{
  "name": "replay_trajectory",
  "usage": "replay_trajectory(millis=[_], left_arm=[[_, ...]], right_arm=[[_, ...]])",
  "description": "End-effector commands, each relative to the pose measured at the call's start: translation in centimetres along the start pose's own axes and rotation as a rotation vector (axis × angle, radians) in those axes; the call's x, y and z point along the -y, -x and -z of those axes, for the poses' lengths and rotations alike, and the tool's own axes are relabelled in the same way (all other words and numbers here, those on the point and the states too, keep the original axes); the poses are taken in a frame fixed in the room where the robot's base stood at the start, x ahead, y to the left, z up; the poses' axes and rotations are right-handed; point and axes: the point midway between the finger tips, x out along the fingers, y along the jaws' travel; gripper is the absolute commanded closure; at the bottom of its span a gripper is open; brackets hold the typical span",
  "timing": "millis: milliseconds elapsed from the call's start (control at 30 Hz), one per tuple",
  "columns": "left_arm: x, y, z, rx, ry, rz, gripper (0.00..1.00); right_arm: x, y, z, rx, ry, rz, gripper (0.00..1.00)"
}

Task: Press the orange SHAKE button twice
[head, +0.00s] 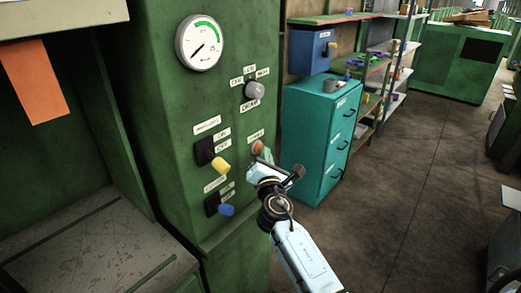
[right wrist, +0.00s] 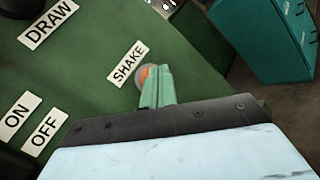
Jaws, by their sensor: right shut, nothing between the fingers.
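The orange SHAKE button (head: 257,146) is on the green machine panel (head: 228,110), at the right of the panel under a small label. In the right wrist view the button (right wrist: 142,74) shows as a round orange piece with a grey rim, next to the SHAKE label (right wrist: 127,64). My right gripper (head: 266,155) is shut and empty, with its green fingertips at the button. The fingertips (right wrist: 157,73) cover the button's right part in the wrist view. I cannot tell whether they touch it. My left gripper is not in view.
The panel also has a gauge (head: 199,42), a grey DRAW knob (head: 255,90), a yellow-handled switch (head: 220,165) and a blue-handled switch (head: 226,210). A teal drawer cabinet (head: 318,135) stands to the right, close behind my gripper. Open floor (head: 410,190) lies farther right.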

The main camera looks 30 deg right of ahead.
Motion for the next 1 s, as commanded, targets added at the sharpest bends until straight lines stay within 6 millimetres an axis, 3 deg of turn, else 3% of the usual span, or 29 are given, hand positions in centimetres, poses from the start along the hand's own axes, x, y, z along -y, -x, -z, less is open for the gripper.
replay_trajectory(millis=[1000], left_arm=[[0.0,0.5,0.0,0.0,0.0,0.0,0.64]], right_arm=[[0.7,0.9,-0.7,0.0,0.0,0.0,1.0]])
